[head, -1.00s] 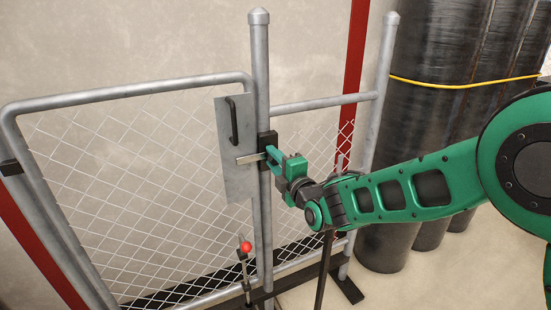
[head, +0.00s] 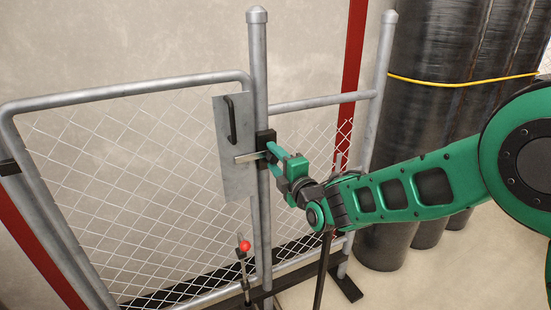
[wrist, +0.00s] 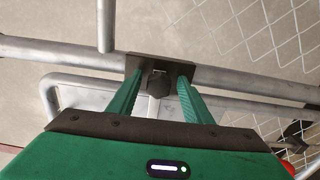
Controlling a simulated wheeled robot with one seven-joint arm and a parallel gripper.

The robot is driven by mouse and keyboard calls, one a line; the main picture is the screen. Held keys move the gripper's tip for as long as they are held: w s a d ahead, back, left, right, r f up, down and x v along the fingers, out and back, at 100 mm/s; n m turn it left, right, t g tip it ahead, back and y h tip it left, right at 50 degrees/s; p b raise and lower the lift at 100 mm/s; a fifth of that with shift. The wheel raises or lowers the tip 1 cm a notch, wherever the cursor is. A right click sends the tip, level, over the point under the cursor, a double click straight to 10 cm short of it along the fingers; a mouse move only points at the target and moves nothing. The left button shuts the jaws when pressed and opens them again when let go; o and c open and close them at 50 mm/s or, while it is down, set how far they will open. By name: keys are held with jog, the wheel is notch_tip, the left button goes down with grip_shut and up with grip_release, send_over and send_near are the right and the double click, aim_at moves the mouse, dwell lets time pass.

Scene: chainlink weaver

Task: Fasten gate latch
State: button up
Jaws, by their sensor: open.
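The gate (head: 125,91) is a grey tube frame with chain-link mesh and stands at the left in the head view. A grey plate (head: 236,185) with a black handle (head: 232,120) is on its right edge, close beside the gate post (head: 260,60). A black latch housing (head: 265,137) is on the post. A silver latch bar (head: 247,157) reaches left from there across the front of the plate. My gripper (head: 271,153) is at the right of the housing. In the wrist view my gripper (wrist: 157,90) is open, its green fingers on either side of a dark knob (wrist: 158,86). Finger contact is unclear.
A red-tipped lever (head: 245,247) stands low by the post. A second post (head: 381,85) and fixed mesh panel are behind my gripper. Tall dark wrapped rolls (head: 425,120) with a yellow strap stand at the right. A dark base bar (head: 345,285) lies on the floor.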

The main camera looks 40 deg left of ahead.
jog(key=v, duration=1)
jog(key=shift+w+d, duration=0.15)
